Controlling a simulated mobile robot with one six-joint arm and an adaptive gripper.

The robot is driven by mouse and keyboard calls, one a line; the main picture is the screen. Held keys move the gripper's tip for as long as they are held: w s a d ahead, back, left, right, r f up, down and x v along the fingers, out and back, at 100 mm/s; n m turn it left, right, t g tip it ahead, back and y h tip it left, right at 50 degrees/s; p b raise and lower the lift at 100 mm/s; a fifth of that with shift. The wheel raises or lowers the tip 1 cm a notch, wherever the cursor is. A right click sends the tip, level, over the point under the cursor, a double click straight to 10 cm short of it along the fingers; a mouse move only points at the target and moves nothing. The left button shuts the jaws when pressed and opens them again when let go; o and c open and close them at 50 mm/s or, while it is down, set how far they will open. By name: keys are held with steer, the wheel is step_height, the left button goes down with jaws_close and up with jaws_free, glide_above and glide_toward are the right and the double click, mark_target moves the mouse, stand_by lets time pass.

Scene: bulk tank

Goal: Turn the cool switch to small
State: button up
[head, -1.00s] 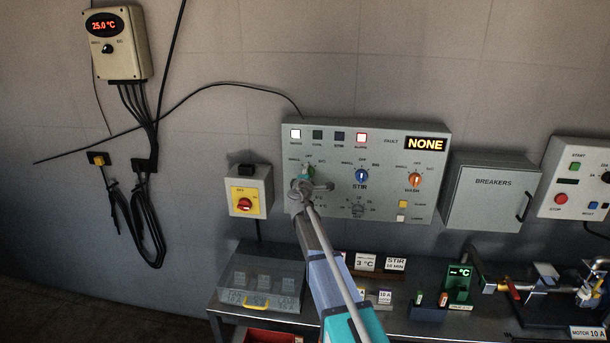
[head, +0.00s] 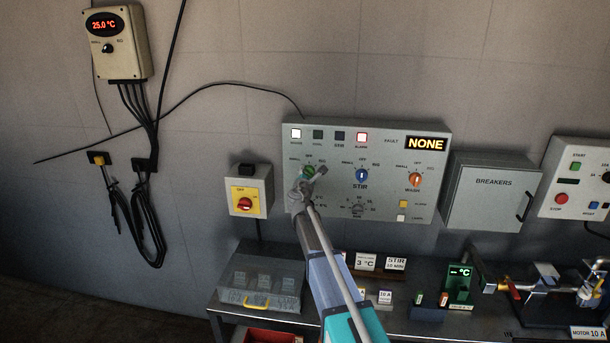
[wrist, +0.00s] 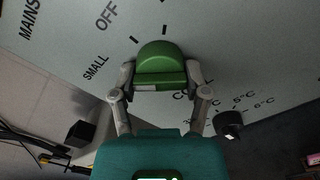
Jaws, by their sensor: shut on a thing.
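The cool switch is a green rotary knob (head: 309,171) at the left of the grey control panel (head: 400,200). In the wrist view the green knob (wrist: 161,62) sits between the two fingers of my gripper (wrist: 161,75), which is shut on it from both sides. The SMALL and OFF labels show to the left of the knob; the COOL label is partly hidden by a finger. In the head view my gripper (head: 308,182) covers part of the knob, with its fingers slanting up to the right. I cannot tell exactly which mark the knob points at.
The blue STIR knob (head: 361,175) and orange WASH knob (head: 415,180) are to the right on the same panel. A bench (head: 420,290) with small items stands below.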

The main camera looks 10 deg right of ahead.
steer(key=shift+w, duration=0.1)
stand_by(0.4)
steer(key=o, duration=1.2)
steer(key=shift+c, duration=0.2)
steer(key=shift+s, duration=0.2)
steer(key=v, duration=1.1)
steer(key=shift+s, duration=0.35)
steer(key=shift+a+r, duration=0.1)
